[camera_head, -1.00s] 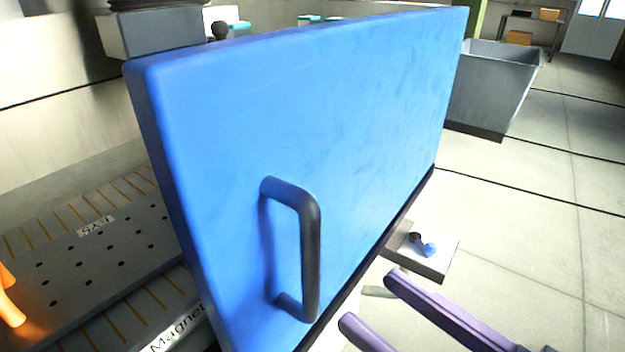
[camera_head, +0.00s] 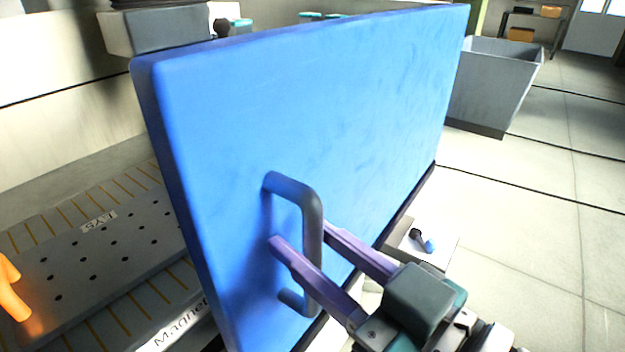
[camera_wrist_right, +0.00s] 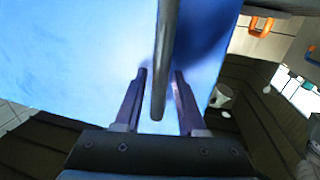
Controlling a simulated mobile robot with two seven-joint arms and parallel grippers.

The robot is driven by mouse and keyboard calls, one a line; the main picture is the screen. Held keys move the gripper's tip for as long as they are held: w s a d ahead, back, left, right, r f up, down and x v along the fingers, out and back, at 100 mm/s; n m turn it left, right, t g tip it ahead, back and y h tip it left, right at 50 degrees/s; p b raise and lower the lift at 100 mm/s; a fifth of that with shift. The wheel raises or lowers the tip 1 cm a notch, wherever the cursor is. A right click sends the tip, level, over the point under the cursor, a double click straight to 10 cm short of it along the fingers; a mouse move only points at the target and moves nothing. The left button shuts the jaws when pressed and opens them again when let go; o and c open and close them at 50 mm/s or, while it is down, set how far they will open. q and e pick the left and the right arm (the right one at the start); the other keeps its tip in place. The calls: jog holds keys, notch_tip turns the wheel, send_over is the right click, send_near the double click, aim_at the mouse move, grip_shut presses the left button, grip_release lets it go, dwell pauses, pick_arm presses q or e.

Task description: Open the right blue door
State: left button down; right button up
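The blue door (camera_head: 330,110) stands swung out, with its broad face and a dark grey bar handle (camera_head: 313,216) towards me in the head view. My right gripper (camera_head: 300,232) is at the handle, with one purple finger on each side of the bar. In the right wrist view the handle (camera_wrist_right: 166,60) runs between the two fingers of the right gripper (camera_wrist_right: 159,75), with a gap visible on both sides. The right gripper is open around the bar. My left gripper is not in view.
Left of the door lies a dark bed plate (camera_head: 110,255) with holes and a "Magnet" label. An orange part (camera_head: 12,290) is at the left edge. A grey bin (camera_head: 490,85) stands behind on the right. The floor (camera_head: 530,240) at right is mostly clear.

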grip_shut()
dwell(1.1)
